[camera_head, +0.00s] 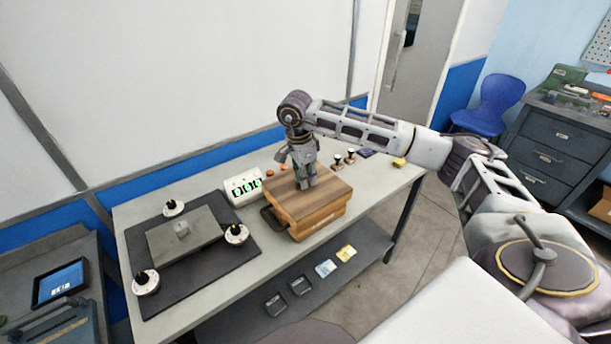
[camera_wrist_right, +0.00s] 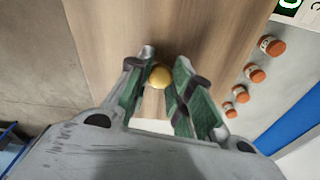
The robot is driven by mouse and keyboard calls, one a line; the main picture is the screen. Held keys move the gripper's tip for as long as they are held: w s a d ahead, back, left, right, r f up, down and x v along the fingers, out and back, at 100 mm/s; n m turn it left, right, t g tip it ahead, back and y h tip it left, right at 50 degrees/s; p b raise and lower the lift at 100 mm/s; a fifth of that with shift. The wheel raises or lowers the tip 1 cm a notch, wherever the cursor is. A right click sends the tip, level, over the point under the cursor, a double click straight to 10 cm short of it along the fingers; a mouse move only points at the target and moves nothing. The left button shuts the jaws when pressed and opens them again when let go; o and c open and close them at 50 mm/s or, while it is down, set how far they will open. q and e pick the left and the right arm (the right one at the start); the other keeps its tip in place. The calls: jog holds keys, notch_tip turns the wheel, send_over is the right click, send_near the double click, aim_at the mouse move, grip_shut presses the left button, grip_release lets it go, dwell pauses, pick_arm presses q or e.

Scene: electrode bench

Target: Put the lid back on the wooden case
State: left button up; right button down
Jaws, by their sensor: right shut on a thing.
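The wooden case (camera_head: 318,223) stands on the grey bench, with a dark handle (camera_head: 272,218) on its left side. Its brown wooden lid (camera_head: 285,198) lies over the top of the case, covering the opening. I cannot tell whether it is fully seated or held slightly above. My right gripper (camera_head: 306,184) points down at the middle of the lid. In the right wrist view its green-padded fingers are closed around the round brass knob (camera_wrist_right: 160,77) of the lid (camera_wrist_right: 190,25). The inside of the case is hidden. My left gripper is not in view.
A dark mat (camera_head: 240,251) with a grey plate (camera_head: 160,242) and several black-knobbed white pieces lies left of the case. A white meter with green digits (camera_head: 243,187) stands behind it. Orange-capped jars (camera_wrist_right: 255,74) and small stamps (camera_head: 350,156) line the back of the bench.

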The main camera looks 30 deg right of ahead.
jog(key=shift+f, duration=0.15)
dwell(0.3)
dwell(1.0)
jog(key=shift+f+b, duration=0.2)
jog(key=shift+b, duration=0.25)
dwell(0.8)
jog(key=c, duration=1.2)
grip_release()
jog(key=shift+o, duration=0.5)
jog(key=o, duration=1.1)
jog(key=shift+r+p, duration=1.95)
jog(key=shift+r, duration=1.55)
